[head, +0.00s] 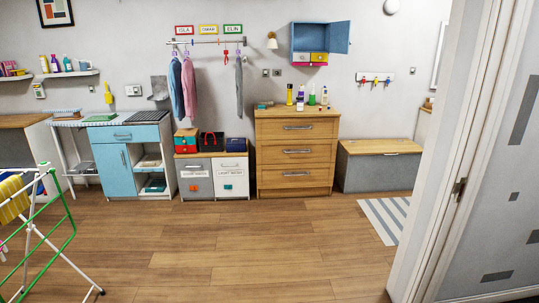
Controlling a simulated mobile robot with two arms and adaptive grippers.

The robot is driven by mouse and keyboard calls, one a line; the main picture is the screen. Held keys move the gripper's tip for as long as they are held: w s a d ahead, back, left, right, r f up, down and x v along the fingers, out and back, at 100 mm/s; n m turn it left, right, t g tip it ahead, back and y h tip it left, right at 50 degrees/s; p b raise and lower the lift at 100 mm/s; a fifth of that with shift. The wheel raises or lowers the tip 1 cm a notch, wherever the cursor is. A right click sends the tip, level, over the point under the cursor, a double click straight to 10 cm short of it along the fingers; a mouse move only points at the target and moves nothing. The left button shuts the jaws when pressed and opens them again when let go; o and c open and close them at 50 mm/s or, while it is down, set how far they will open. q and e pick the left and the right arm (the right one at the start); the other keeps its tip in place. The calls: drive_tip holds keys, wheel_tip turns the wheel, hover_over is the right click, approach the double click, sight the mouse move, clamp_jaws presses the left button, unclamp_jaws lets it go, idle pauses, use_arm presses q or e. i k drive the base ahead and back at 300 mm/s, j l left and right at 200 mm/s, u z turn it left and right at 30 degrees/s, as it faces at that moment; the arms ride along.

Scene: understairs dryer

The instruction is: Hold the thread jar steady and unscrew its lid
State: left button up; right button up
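Neither of my grippers shows in the head view. I cannot make out the thread jar or its lid for certain at this distance. Several small bottles and containers stand on top of the wooden chest of drawers (297,155) against the far wall. Among them are a purple-topped bottle (290,95), a yellow-labelled one (300,100) and a green-topped one (312,96). Small low items (265,104) lie at the left of that top, too small to tell apart.
A drying rack (45,225) stands at the near left. A blue cabinet (125,155), a grey-and-white drawer unit (212,177) and a wood-topped bench (378,168) line the wall. A door frame (440,150) stands at the right. The middle floor (230,245) is clear.

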sight(299, 106)
drive_tip(key=i+u, duration=0.1)
drive_tip(key=i, duration=2.15)
drive_tip(key=i+j+z, duration=0.1)
drive_tip(key=i+z, duration=0.15)
drive_tip(key=i, duration=0.3)
drive_tip(key=i+j+z, duration=0.25)
drive_tip(key=i, duration=0.25)
drive_tip(key=i+j+z, duration=0.25)
drive_tip(key=i, duration=0.3)
drive_tip(key=i+j+z, duration=0.25)
drive_tip(key=i, duration=0.25)
drive_tip(key=j, duration=0.1)
